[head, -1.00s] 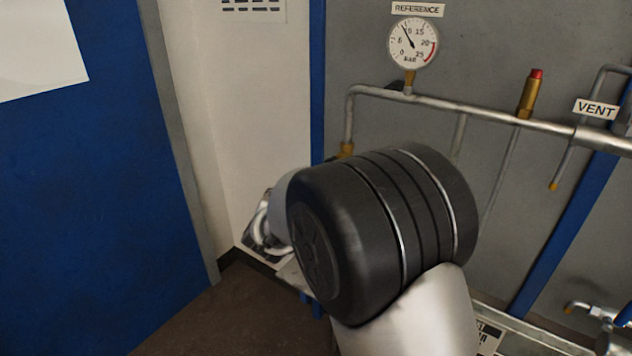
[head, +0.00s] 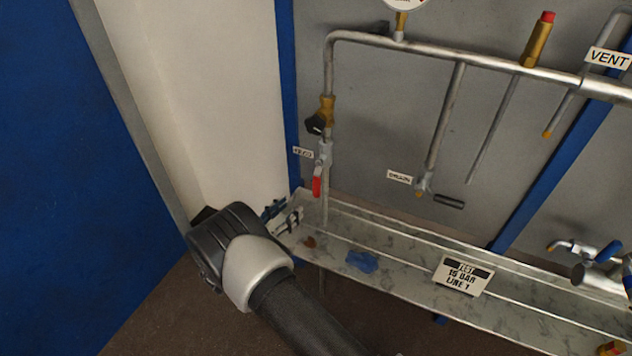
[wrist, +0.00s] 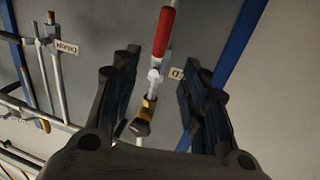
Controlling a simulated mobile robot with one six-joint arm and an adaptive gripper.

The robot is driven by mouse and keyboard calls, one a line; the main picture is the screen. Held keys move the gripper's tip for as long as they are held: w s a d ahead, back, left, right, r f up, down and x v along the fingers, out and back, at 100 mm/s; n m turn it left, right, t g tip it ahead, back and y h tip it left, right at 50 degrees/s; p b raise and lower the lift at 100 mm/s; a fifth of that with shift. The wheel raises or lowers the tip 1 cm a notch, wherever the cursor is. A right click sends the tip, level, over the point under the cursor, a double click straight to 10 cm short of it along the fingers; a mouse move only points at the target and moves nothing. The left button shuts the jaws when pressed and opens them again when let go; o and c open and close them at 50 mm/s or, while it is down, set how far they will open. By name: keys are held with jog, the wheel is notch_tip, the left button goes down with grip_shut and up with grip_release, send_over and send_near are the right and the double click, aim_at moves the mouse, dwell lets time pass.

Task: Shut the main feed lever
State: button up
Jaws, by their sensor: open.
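The feed lever has a red grip (head: 317,186) and hangs down from a silver valve body (head: 325,151) on the left vertical pipe, roughly along the pipe. A small label (head: 302,153), apparently reading FEED, is beside it. In the wrist view, which looks upside down, the red grip (wrist: 164,32) points up, beyond and between the fingertips. My gripper (wrist: 162,62) is open and empty, with one finger on each side of the valve and apart from the lever. In the head view my gripper (head: 283,214) is low and left of the lever.
A brass valve with a black knob (head: 318,123) is above the feed valve. A drain valve with a black handle (head: 448,201) is to the right. A ledge (head: 400,262) below bears a blue cloth (head: 362,261) and a test sign (head: 463,274). A white wall (head: 180,80) is left.

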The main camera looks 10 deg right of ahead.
aim_at(314, 185)
jog(key=b+x, duration=0.2)
jog(key=x, duration=1.2)
jog(key=shift+w+d, duration=0.1)
jog(key=shift+w, duration=0.1)
jog(key=shift+c, duration=0.5)
grip_shut()
